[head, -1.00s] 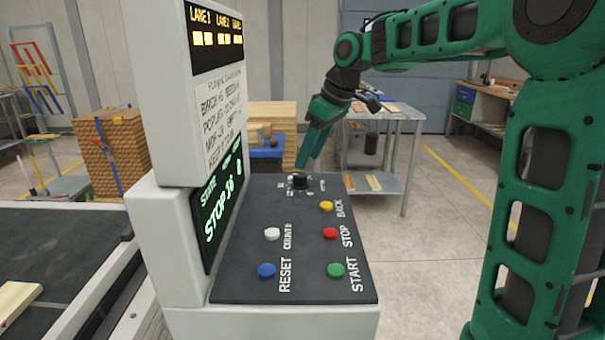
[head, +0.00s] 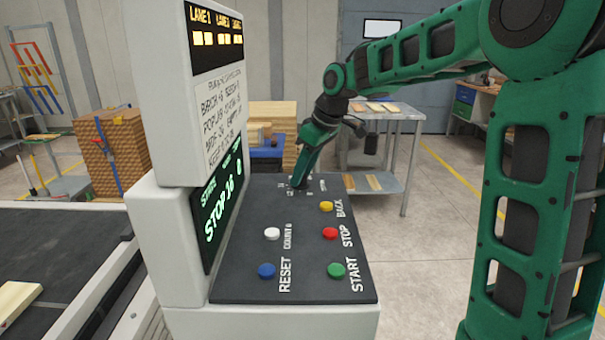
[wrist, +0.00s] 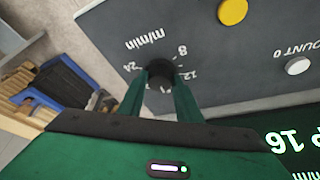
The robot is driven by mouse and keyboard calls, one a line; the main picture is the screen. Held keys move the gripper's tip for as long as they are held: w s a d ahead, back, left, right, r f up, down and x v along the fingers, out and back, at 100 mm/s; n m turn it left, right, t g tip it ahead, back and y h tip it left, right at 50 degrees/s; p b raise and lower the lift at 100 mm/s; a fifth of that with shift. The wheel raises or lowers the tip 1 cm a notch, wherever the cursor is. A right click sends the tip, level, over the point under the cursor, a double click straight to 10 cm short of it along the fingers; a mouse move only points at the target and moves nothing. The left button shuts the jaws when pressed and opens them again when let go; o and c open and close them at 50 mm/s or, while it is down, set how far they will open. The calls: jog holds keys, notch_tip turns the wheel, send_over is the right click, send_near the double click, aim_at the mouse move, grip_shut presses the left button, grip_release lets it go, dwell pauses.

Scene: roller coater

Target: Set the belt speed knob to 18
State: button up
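The belt speed knob (wrist: 160,72) is a small black round knob on the dark sloped panel (wrist: 115,25). In the wrist view it stands between the two green fingers of my gripper (wrist: 161,84), one on each side. I cannot tell whether the fingers press on it. Printed marks 24, 8 and 12 and "m/min" show around the knob. The fingers hide other marks and the pointer. In the head view my gripper (head: 298,184) points down onto the far end of the panel and covers the knob. The green display (head: 214,215) reads STOP 16.
Yellow (head: 326,206), red (head: 330,233), green (head: 336,270), white (head: 272,233) and blue (head: 266,270) buttons sit on the panel nearer than the knob. The upright display housing (head: 160,90) stands left of my gripper. Open floor lies right of the panel.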

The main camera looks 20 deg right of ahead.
jog(key=shift+d, duration=0.3)
jog(key=shift+a, duration=0.25)
jog(key=shift+a+r+m+t, duration=0.15)
jog(key=shift+m+t, duration=0.15)
jog(key=shift+m, duration=0.3)
jog(key=shift+a+m+t+h, duration=0.15)
jog(key=shift+m+h, duration=0.3)
jog(key=shift+m, duration=0.65)
jog(key=shift+m+t+h, duration=0.15)
jog(key=shift+m+h, duration=0.3)
jog(key=shift+m, duration=0.65)
